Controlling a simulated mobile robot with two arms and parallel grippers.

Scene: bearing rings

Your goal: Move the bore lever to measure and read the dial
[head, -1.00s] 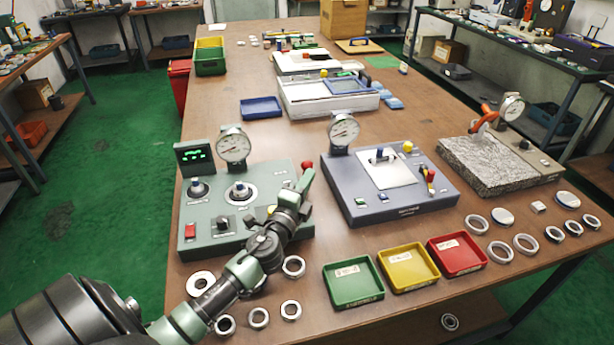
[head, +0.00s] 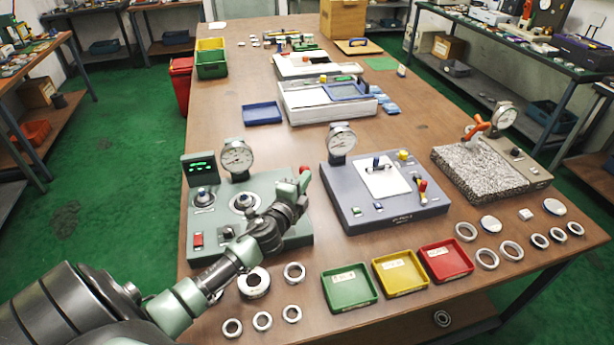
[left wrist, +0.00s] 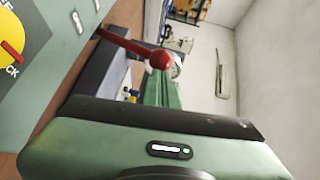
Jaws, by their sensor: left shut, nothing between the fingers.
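The green gauge station (head: 275,235) stands at the near left of the table. It carries a round dial (head: 237,157) and a dark display (head: 199,167) with green characters too small to read. A ring-like seat (head: 244,202) is on its top. The bore lever's red knob (head: 305,168) rises at its right side. In the left wrist view the red knob (left wrist: 160,60) on its red rod is just beyond the green fingers. My left gripper (head: 301,182) is shut and empty close to the knob; contact cannot be told. My right gripper is out of view.
A grey-blue gauge station (head: 385,212) stands close on the right. Green (head: 349,287), yellow (head: 400,271) and red (head: 446,262) trays lie in front. Loose rings lie near my arm, including a thick one (head: 254,282). A granite plate (head: 480,172) is further right.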

